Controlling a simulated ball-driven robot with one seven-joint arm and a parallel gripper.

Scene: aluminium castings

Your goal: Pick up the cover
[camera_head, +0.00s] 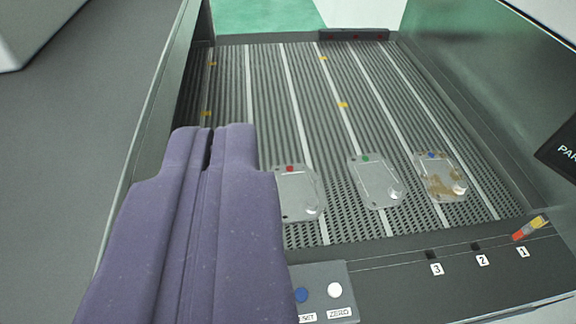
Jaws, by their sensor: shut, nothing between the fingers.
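Three aluminium covers lie flat in a row on the ribbed conveyor-like bed. One with a red dot (297,194) is nearest my gripper, partly hidden at its left edge. One with a green dot (377,183) is in the middle. One with a blue dot and brown stains (440,178) is at the right. My gripper (206,130) is purple, fills the lower left and is shut and empty. In the picture its tips are left of the red-dot cover. I cannot tell how high it is above the bed.
The ribbed bed (300,100) is free beyond the covers, with several small yellow marks. Raised walls (165,130) flank it. A front ledge carries holes labelled 1, 2 and 3, a red-yellow piece (530,229) at 1, and a button box (322,280).

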